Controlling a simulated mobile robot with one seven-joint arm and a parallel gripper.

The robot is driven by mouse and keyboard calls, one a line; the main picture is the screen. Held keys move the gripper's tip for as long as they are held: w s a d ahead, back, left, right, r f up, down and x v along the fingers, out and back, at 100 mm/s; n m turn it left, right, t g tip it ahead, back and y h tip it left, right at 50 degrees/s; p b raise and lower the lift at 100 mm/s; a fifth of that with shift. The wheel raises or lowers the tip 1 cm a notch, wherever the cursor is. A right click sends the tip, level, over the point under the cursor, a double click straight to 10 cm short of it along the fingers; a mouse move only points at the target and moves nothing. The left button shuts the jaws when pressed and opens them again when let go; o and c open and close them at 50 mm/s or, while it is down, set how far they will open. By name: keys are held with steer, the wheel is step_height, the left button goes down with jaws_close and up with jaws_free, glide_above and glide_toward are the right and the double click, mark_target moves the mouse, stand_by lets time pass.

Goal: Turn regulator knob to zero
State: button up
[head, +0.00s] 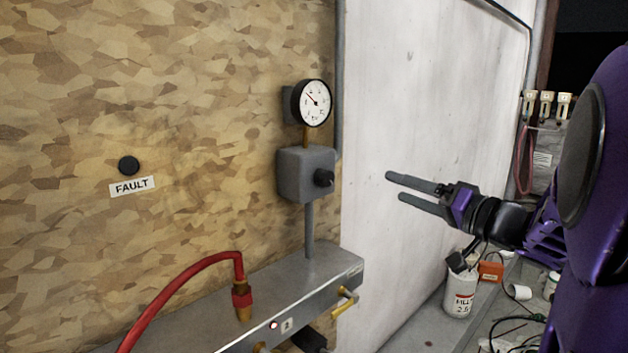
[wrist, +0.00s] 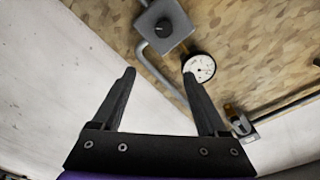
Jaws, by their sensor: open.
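The regulator is a grey box (head: 306,174) on a chipboard wall, with a black knob (head: 324,178) on its right-hand face. The gauge lies near the right fingertip in that picture. The knob's marking is too small to read.
A grey manifold (head: 325,270) runs below the regulator, with a red hose (head: 185,270) and a yellow-handled valve (head: 345,303). Space between gripper and knob is clear.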

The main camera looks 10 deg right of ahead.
steer(key=s+a+f+g, duration=0.1)
steer(key=s+f, duration=0.1)
steer(key=b, duration=0.1)
glide_toward(329, 179)
steer(key=shift+y, duration=0.4)
steer(key=x, duration=0.9)
steer(key=shift+w+d+f, duration=0.1)
steer(key=shift+w+f, duration=0.15)
steer(key=shift+w, duration=0.05)
jaws_close()
